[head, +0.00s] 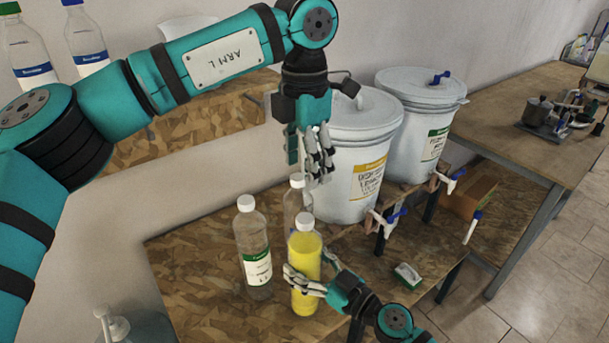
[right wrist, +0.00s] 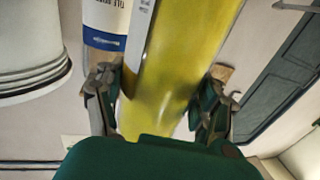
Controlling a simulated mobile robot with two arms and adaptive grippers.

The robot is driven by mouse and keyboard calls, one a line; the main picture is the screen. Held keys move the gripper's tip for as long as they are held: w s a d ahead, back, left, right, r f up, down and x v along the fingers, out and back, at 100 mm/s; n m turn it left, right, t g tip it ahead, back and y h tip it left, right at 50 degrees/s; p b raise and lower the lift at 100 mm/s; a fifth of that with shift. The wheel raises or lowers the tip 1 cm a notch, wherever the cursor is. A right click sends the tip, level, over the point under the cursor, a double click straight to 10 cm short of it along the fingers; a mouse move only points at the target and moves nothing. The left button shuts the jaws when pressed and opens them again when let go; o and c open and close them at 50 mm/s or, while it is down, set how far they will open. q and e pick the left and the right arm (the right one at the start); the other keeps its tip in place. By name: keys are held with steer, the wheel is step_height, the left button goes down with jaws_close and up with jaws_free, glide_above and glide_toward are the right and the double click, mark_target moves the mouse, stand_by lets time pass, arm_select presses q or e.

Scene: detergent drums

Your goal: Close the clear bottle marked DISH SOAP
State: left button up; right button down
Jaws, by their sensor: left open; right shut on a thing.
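A clear bottle full of yellow liquid (head: 304,252) stands upright on the chipboard table, with a white cap on its neck. Whether the cap is tight cannot be told. My right gripper (head: 308,282) is shut around its lower body. The right wrist view shows the yellow bottle (right wrist: 180,65) between the fingers, with only the edge of a white label visible, so DISH SOAP cannot be read on it. My left gripper (head: 318,178) is open and empty, pointing down above the bottles, apart from the yellow bottle's cap.
A green-labelled clear bottle (head: 255,250) stands close at left; another capped bottle (head: 296,202) is behind, partly hidden. Two white drums (head: 348,140) (head: 408,150) with taps stand at the back right. A small green-and-white block (head: 408,275) lies at the right.

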steer(key=shift+c, duration=0.2)
jaws_free()
steer(key=v, duration=1.2)
